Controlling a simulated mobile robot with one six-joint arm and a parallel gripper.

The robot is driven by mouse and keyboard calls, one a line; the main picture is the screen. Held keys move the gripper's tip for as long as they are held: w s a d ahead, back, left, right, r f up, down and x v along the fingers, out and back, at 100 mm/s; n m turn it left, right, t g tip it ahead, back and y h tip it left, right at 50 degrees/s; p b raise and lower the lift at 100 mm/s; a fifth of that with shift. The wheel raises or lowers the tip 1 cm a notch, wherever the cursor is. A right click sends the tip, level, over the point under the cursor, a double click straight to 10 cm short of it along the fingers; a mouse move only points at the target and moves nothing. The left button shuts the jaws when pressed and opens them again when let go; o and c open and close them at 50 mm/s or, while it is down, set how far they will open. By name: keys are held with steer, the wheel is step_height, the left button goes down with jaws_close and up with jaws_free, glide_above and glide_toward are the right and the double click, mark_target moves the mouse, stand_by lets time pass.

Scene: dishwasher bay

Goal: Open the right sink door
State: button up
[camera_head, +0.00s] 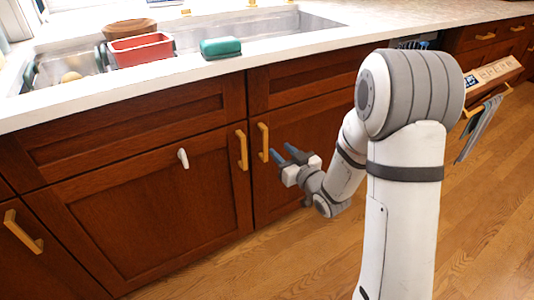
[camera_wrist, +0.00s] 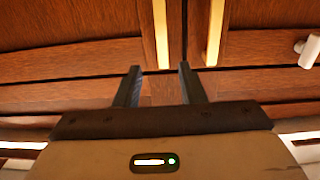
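The right sink door (camera_head: 290,138) is a reddish-brown panel under the sink and stands closed. Its vertical yellow handle (camera_head: 263,142) is on the door's left edge. My gripper (camera_head: 282,152) is just right of this handle in the head view, with its two blue-grey fingers apart and pointing toward the door front. In the wrist view, the picture is turned over. There the right door's handle (camera_wrist: 161,32) lines up with the gap between my open fingers (camera_wrist: 159,68), beyond their tips. Nothing is between the fingers, and I see no contact with the handle.
The closed left sink door (camera_head: 150,205) has its own handle (camera_head: 242,150) close beside and a white hook (camera_head: 183,158). A red basin (camera_head: 140,50) and a green item (camera_head: 220,47) sit by the sink. A dishwasher door (camera_head: 492,85) is partly lowered at right. The wooden floor (camera_head: 500,220) is clear.

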mark_target(266, 138)
steer(key=b+x, duration=0.1)
steer(key=x, duration=0.6)
steer(key=shift+w+a+f, duration=0.1)
steer(key=shift+w+a, duration=0.1)
steer(key=shift+a, duration=0.25)
steer(key=shift+c, duration=0.5)
jaws_close()
